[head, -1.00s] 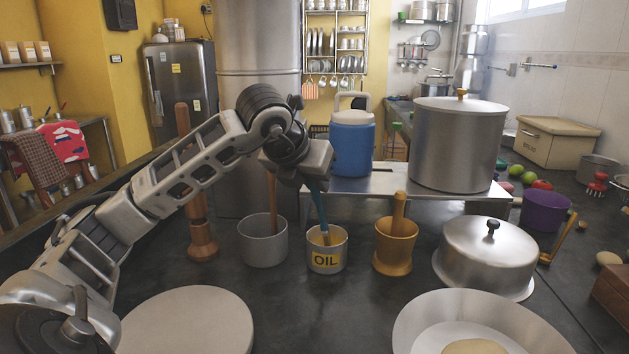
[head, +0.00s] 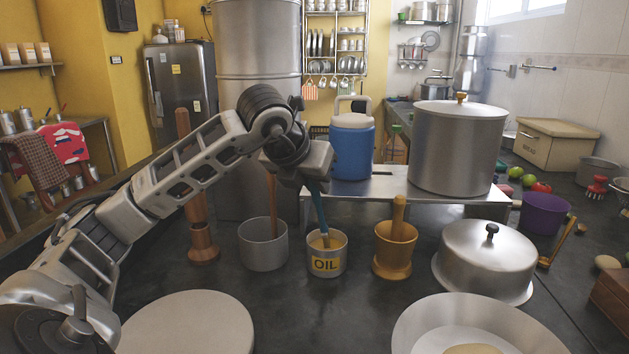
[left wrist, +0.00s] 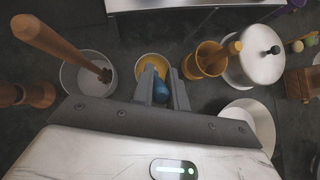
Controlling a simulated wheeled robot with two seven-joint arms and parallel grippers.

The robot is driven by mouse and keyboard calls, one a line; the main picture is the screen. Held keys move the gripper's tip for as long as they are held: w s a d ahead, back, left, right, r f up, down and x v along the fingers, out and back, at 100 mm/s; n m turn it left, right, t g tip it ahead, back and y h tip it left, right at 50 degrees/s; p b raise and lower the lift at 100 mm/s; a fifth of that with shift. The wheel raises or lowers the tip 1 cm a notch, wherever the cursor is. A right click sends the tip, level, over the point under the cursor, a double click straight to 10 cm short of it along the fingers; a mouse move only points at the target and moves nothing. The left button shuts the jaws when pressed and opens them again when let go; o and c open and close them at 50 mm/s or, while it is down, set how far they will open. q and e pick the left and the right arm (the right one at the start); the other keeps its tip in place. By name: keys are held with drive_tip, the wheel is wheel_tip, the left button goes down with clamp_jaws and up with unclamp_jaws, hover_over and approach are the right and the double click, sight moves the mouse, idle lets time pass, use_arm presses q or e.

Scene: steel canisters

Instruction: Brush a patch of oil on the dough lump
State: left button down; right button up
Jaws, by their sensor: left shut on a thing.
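My left gripper (head: 314,184) is shut on the blue handle of a brush (head: 319,208), above the oil can. The brush slants down into the steel can marked OIL (head: 326,264), and its lower end is inside the can's yellowish opening. In the left wrist view the blue handle (left wrist: 161,92) sits between the two fingers (left wrist: 163,88), over the can (left wrist: 152,61). The pale dough lump (head: 473,349) lies in a wide round pan (head: 415,318) at the bottom right, partly cut off by the frame edge. My right gripper is not in view.
Left of the can stands a grey pot (head: 262,250) with a wooden stick. Right of it are a brass mortar with pestle (head: 392,255) and a domed steel lid (head: 487,262). A steel stand behind holds a blue jug (head: 351,150) and a large canister (head: 457,150).

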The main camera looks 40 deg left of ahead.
use_arm(q)
drive_tip(key=shift+r+p, duration=2.35)
drive_tip(key=shift+r, duration=0.75)
drive_tip(key=shift+s+f, duration=0.1)
